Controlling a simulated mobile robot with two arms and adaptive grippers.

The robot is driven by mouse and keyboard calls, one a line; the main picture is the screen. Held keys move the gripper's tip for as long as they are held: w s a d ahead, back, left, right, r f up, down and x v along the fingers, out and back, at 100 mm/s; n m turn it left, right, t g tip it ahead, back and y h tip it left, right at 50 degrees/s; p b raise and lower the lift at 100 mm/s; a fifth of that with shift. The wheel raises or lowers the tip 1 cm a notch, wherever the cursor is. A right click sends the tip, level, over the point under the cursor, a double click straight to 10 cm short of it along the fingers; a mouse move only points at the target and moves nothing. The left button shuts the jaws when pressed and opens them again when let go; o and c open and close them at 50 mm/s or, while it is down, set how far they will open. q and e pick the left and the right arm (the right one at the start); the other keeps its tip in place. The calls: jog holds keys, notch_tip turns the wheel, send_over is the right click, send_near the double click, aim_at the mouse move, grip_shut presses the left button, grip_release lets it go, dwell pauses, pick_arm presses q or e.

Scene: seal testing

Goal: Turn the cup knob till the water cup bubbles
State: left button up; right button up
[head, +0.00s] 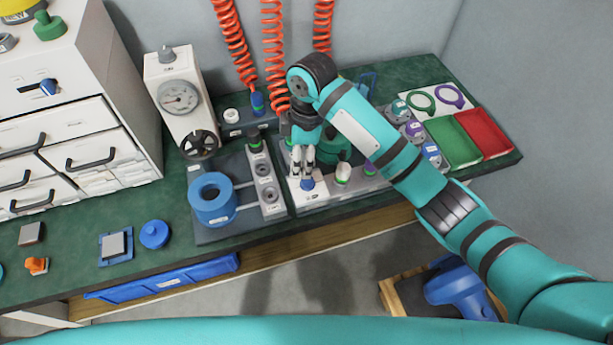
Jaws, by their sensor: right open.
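My right gripper (301,172) reaches down from the right over the bench fixture, fingers pointing down and apart, with nothing seen between them. Just below its fingertips is a small blue knob (307,184) on a white block; I cannot tell whether they touch. I cannot tell for certain that this is the cup knob. A small white piece with a green base (343,173) stands just right of the gripper. A green rounded part shows behind, partly hidden by my wrist and arm. I cannot make out the water cup or any bubbles. My left gripper is out of view.
A gauge box (179,97) with a black handwheel stands left of the fixture. A blue ring-shaped part (212,199) is on the left plate. Orange coiled hoses (271,55) hang behind. Green (452,141) and red (484,132) trays lie at right. The front left bench has gaps between small parts.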

jog(key=n+h, duration=0.2)
send_near(308, 182)
jog(key=shift+y, duration=0.3)
jog(key=f, duration=0.4)
jog(key=f+b, duration=0.1)
jog(key=f, duration=0.4)
jog(key=shift+w+d+f, duration=0.1)
jog(key=shift+w+f, duration=0.05)
jog(key=shift+w, duration=0.1)
grip_shut()
